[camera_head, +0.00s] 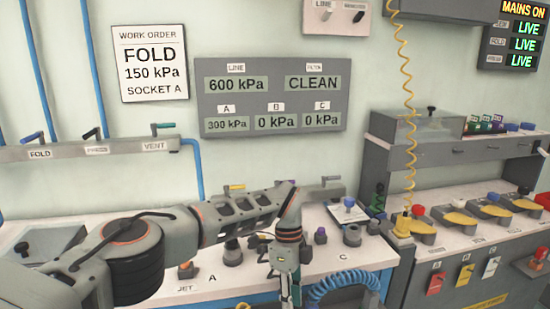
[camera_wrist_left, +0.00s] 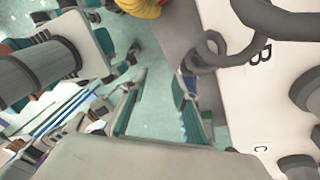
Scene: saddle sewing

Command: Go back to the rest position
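My left arm (camera_head: 150,250) reaches in from the left over the front bench, with its wrist bent downward. My left gripper (camera_head: 288,288) points down at the bench's front edge, between the A and C labels. In the left wrist view the two fingers (camera_wrist_left: 156,90) stand apart with only floor seen between them, so it is open and empty. The arm hides part of the bench top and its fittings. My right gripper is in neither view.
The white bench (camera_head: 215,290) carries several dark sockets, including one near C (camera_head: 352,236). A blue coiled hose (camera_head: 345,282) hangs at its front, close to the gripper. A yellow coiled cord (camera_head: 408,110) hangs right of it. A grey pipe rail (camera_head: 85,148) runs along the left wall.

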